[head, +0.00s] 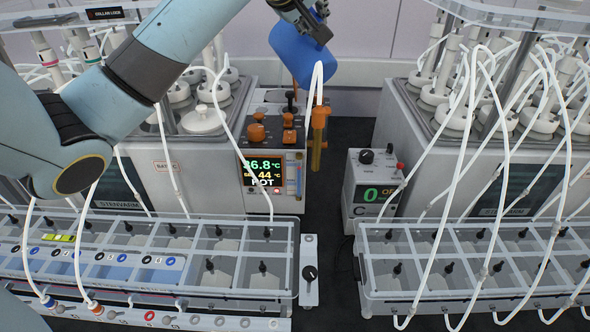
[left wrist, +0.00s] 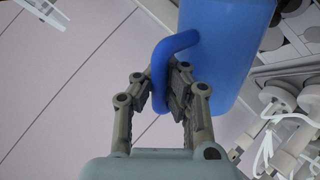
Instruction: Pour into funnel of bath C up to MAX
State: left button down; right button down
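A blue jug (head: 297,52) hangs tilted in the air at the top middle of the head view. My left gripper (head: 304,18) is shut on its handle; the left wrist view shows the fingers (left wrist: 165,92) on both sides of the blue handle (left wrist: 160,72) beside the jug body (left wrist: 225,45). Below the jug, an orange upright fitting (head: 318,138) stands beside the bath's control panel (head: 265,172), which reads about 36.8 °C and HOT. A pale curved strand (head: 315,80) runs between jug and fitting; I cannot tell whether it is liquid or hose. No MAX mark is readable. My right gripper is out of view.
A small box with a display (head: 378,190) stands right of the bath. A second bath (head: 440,150) with many white hoses is at right. Clear-lidded trays (head: 215,285) (head: 450,285) line the front. A dark gap (head: 345,160) lies between the baths.

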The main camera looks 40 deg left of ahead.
pick_arm(q)
jog(key=shift+w+a+n+h, duration=0.1)
jog(key=shift+a+n+h, duration=0.2)
jog(key=shift+a+h, duration=0.15)
dwell(0.9)
jog(key=shift+d+f+y, duration=0.1)
jog(key=shift+d+y, duration=0.15)
jog(key=shift+d, duration=0.05)
jog(key=shift+s+d+f+m+t+y+b, duration=0.2)
jog(key=shift+d+f+m+t+y+b, duration=0.15)
jog(key=shift+d+m+y+b, duration=0.4)
jog(key=shift+d+f+m+y, duration=0.1)
jog(key=shift+d+m+y, duration=0.15)
jog(key=shift+d, duration=0.1)
jog(key=shift+d+b, duration=0.25)
jog(key=shift+b, duration=0.1)
jog(key=shift+s+y, duration=0.1)
jog(key=shift+y, duration=0.2)
jog(key=shift+a, duration=0.2)
